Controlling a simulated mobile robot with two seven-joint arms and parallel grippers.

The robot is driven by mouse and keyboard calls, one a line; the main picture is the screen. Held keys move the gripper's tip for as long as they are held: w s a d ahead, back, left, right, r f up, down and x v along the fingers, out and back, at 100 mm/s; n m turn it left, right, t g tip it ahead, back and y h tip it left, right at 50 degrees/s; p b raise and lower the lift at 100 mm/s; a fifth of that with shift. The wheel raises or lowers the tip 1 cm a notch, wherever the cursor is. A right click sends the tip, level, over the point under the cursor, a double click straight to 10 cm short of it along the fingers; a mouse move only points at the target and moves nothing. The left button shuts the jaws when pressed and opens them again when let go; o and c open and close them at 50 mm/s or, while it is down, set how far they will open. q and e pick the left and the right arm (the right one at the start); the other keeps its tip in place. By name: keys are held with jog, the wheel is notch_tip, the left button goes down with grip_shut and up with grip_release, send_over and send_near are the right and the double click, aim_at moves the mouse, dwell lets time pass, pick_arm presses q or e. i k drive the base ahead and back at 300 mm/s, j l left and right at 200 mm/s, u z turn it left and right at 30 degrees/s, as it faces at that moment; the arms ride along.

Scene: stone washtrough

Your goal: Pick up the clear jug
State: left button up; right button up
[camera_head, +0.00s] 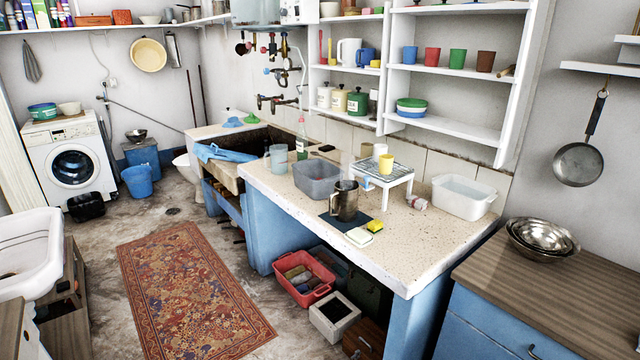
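A see-through, pale blue-grey jug (278,158) stands upright at the far left end of the speckled counter (420,238), close to the stone trough (245,150). A smoky brown jug or mug (345,201) with a handle stands on a dark mat (347,219) near the counter's front edge; it also looks partly see-through. I cannot tell for certain which of the two is the clear jug. Neither of my grippers is in view.
A white rack (398,180) holding a yellow cup (386,164), a white tub (464,197) and sponges (359,237) share the counter. A patterned rug (190,290) lies on open floor.

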aim_at(279, 153)
jog(key=i+j+z, duration=0.5)
jog(key=i+j, duration=0.3)
jog(key=i, duration=0.4)
jog(key=i+j+z, duration=0.5)
jog(key=i+j, duration=0.5)
jog(key=j, duration=0.25)
